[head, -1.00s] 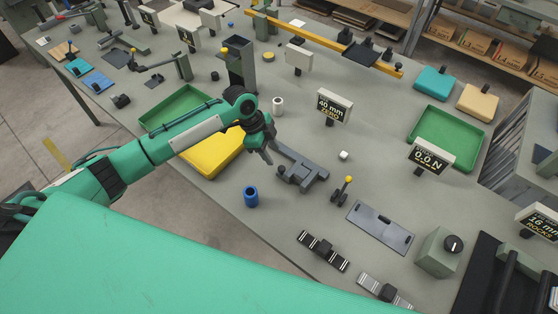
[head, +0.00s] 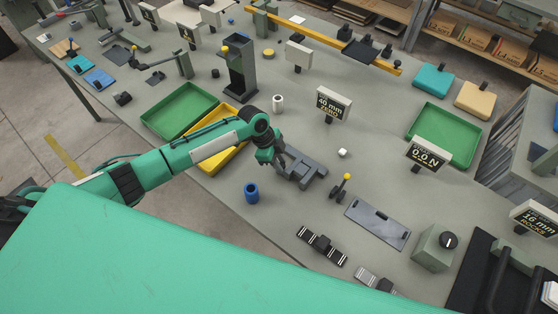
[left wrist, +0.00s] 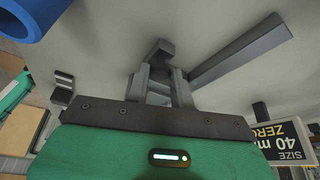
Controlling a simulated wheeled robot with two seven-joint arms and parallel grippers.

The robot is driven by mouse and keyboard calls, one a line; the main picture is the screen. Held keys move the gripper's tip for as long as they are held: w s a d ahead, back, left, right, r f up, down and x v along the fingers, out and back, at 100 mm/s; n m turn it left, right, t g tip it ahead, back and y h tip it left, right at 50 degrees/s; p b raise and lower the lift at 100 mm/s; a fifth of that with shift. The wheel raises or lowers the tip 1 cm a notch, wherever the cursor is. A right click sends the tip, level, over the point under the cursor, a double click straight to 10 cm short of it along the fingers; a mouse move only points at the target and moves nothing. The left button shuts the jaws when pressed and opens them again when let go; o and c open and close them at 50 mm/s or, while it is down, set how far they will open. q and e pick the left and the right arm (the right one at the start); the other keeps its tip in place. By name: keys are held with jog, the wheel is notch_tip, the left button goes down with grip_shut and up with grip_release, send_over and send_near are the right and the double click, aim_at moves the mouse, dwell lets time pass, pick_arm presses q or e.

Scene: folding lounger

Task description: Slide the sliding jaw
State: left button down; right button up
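The dark grey sliding-jaw gauge (head: 307,172) lies on the grey workbench, near the middle of the head view. My left gripper (head: 279,164) is right at its left end, pointing down, and covers part of it. In the left wrist view a long grey bar of the gauge (left wrist: 243,48) runs to the upper right. The left fingers (left wrist: 161,84) stand close around a small grey part there; I cannot tell whether they touch or squeeze it. A display reading "40 mm ZERO" (head: 333,101) stands behind the gauge and shows in the left wrist view (left wrist: 284,140). My right gripper is not in view.
A yellow tray (head: 216,157) lies behind the left forearm. A small yellow-knobbed lever (head: 343,186) and a flat grey plate (head: 378,224) are to the right. A white cube (head: 342,153) sits nearby.

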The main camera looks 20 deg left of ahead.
pick_arm(q)
jog(key=shift+w+a+b, duration=0.25)
jog(key=shift+a+b, duration=0.05)
jog(key=shift+a, duration=0.4)
jog(key=shift+w+a+b, duration=0.25)
jog(key=shift+a, duration=0.45)
jog(key=shift+w+a+b, duration=0.25)
jog(key=shift+a+b, duration=0.05)
jog(key=shift+a, duration=0.5)
jog(key=c, duration=1.2)
grip_release()
jog(key=b+v, duration=0.4)
jog(key=v, duration=1)
